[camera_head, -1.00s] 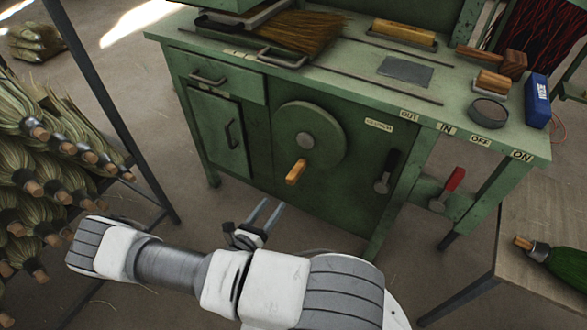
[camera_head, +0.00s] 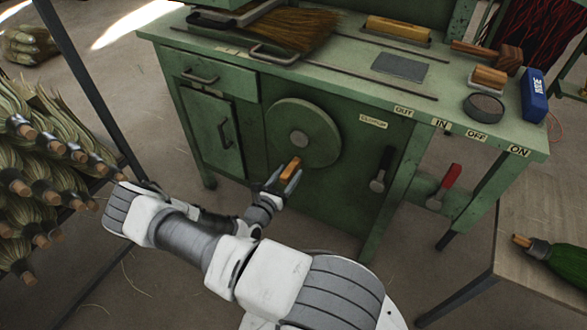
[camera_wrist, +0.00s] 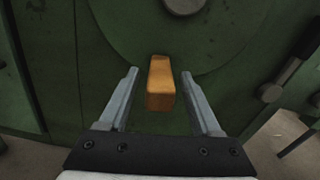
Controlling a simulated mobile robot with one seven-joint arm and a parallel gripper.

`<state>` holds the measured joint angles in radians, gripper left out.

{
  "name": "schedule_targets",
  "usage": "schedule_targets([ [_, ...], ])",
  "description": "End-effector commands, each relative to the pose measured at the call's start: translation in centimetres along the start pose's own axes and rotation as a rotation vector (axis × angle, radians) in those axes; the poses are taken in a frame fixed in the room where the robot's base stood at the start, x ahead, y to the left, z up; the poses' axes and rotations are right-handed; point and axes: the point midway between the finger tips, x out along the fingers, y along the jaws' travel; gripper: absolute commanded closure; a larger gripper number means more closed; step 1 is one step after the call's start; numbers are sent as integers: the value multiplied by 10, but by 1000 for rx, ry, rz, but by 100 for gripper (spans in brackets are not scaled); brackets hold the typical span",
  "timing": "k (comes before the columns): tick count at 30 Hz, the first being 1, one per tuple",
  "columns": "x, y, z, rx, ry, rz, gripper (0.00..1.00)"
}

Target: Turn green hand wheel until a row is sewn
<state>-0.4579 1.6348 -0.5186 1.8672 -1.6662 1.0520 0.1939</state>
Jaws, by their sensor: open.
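The green hand wheel (camera_head: 303,132) is a round disc on the front of the green machine cabinet, with a grey hub at its middle. Its wooden handle (camera_head: 291,168) sticks out near the wheel's lower edge. My gripper (camera_head: 281,180) is at the handle, with its fingers open on either side of it. In the wrist view the orange-brown handle (camera_wrist: 161,84) lies between the two grey fingers, with a gap on both sides. The wheel (camera_wrist: 170,35) fills the upper part of that view behind the handle.
A rack of brooms (camera_head: 45,170) stands at the left. A wooden table (camera_head: 545,215) with a green broom is at the right.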

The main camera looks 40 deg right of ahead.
Motion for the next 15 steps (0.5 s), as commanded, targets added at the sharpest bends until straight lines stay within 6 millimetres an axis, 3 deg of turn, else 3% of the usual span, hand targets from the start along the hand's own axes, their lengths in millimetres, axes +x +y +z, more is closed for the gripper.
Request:
schedule_targets([
  [6, 29, 0, -1, 0, -1, -1, 35],
  [15, 36, 0, 0, -1, 0, 1, 35],
])
